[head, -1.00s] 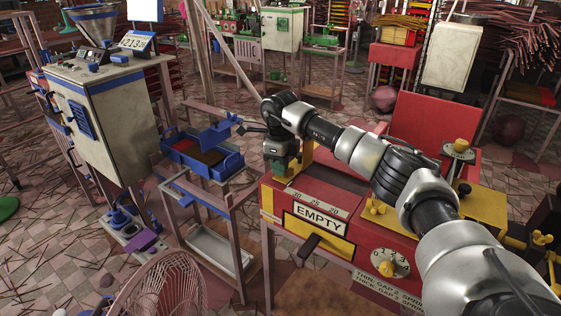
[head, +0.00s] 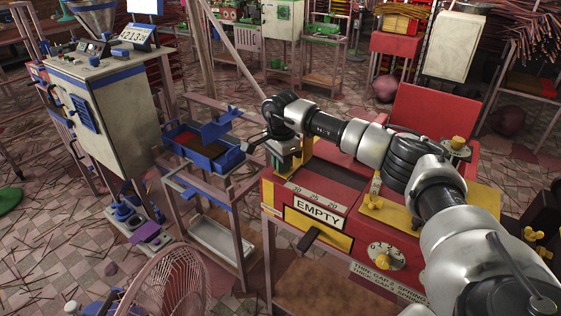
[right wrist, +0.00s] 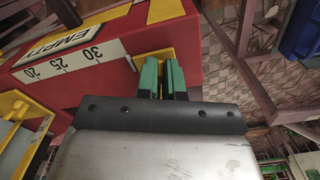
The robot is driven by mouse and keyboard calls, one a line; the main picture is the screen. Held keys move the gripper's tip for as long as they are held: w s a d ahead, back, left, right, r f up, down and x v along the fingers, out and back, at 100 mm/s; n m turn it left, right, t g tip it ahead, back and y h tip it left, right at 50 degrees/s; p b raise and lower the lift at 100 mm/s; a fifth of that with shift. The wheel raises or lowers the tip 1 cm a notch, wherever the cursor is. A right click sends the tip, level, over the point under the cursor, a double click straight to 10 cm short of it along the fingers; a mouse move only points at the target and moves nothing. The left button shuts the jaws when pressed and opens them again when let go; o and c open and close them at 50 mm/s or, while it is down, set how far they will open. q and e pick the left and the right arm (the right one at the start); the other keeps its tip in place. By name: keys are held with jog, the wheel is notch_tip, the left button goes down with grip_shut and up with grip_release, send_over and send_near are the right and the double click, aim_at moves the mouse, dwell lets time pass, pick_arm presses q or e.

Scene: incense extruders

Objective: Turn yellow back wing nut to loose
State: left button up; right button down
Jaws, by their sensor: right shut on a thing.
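The red machine (head: 340,235) carries an EMPTY sign and a 30-25-20 scale. My right gripper (head: 281,170) points down at its far left corner, beside a yellow bracket (head: 306,150). In the right wrist view, the two green fingers (right wrist: 161,72) are close together on a yellow part (right wrist: 160,55). This appears to be the yellow back wing nut; the fingers hide most of it, so its turn angle cannot be told. Other yellow wing nuts show at the machine's right (head: 376,186) and above a dial at the back (head: 457,144). My left gripper is out of view.
A blue tray (head: 232,158) on a wooden stand is left of the machine. A grey cabinet (head: 125,110) stands farther left. A fan (head: 165,285) is in front. Tiled floor with scattered sticks lies between them.

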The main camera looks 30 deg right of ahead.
jog(key=n, duration=0.3)
jog(key=shift+s+n, duration=0.2)
jog(key=shift+n, duration=0.1)
jog(key=n, duration=0.4)
jog(key=shift+s+d+n, duration=0.2)
jog(key=shift+s+n, duration=0.05)
jog(key=shift+n, duration=0.05)
jog(key=n, duration=0.3)
jog(key=shift+s+d+n, duration=0.15)
jog(key=shift+d+n, duration=0.05)
jog(key=shift+n, duration=0.1)
jog(key=shift+d+n, duration=0.2)
jog(key=shift+n, duration=1.8)
jog(key=c, duration=1.3)
grip_release()
jog(key=shift+s, duration=0.1)
jog(key=shift+o, duration=0.2)
